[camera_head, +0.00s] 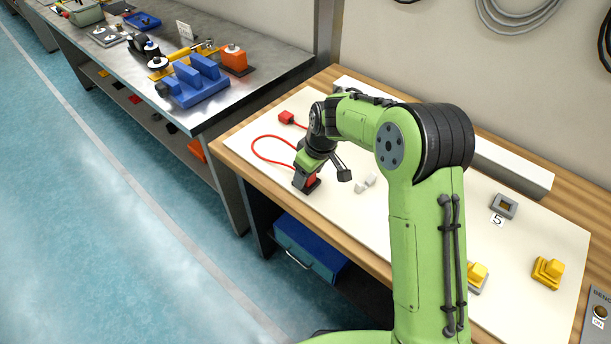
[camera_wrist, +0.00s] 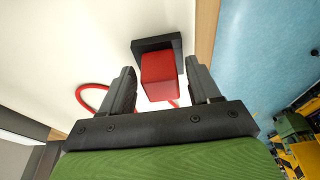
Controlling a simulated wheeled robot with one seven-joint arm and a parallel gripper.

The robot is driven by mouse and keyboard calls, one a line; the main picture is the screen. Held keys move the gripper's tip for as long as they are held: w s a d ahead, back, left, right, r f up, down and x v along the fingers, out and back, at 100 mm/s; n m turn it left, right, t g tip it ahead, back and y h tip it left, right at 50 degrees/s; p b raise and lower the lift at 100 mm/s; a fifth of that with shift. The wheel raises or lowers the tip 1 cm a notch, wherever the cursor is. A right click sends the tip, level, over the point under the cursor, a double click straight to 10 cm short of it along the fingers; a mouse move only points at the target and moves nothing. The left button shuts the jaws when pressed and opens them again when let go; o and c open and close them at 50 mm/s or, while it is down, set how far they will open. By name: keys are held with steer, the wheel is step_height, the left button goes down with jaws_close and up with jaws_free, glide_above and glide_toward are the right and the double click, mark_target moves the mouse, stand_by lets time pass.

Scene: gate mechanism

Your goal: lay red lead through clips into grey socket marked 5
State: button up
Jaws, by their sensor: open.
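The red lead (camera_head: 268,151) lies in a loop on the pale board, running from a red block (camera_head: 287,118) at the back left towards my gripper (camera_head: 307,183). Its red plug end (camera_wrist: 158,75) stands by a dark square plate (camera_wrist: 150,46) in the wrist view. My gripper (camera_wrist: 160,67) is open, with one finger on each side of the red plug and gaps visible. In the head view my gripper mostly hides this plug. Small white clips (camera_head: 366,183) stand right of my gripper. The grey socket (camera_head: 504,206), with a label 5 before it, is at the right.
Yellow blocks (camera_head: 547,272) stand at the front right, one partly behind my arm. A long white duct (camera_head: 512,168) runs along the back. A grey panel (camera_head: 600,314) is at the right edge. My arm hides the board's middle. A metal bench (camera_head: 285,66) stands left.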

steer(key=shift+c, duration=0.4)
steer(key=c, duration=0.9)
steer(key=shift+r, duration=0.1)
steer(key=shift+r+p, duration=0.3)
steer(key=shift+p, duration=0.05)
steer(key=shift+r+p, duration=1.7)
steer(key=shift+r, duration=0.55)
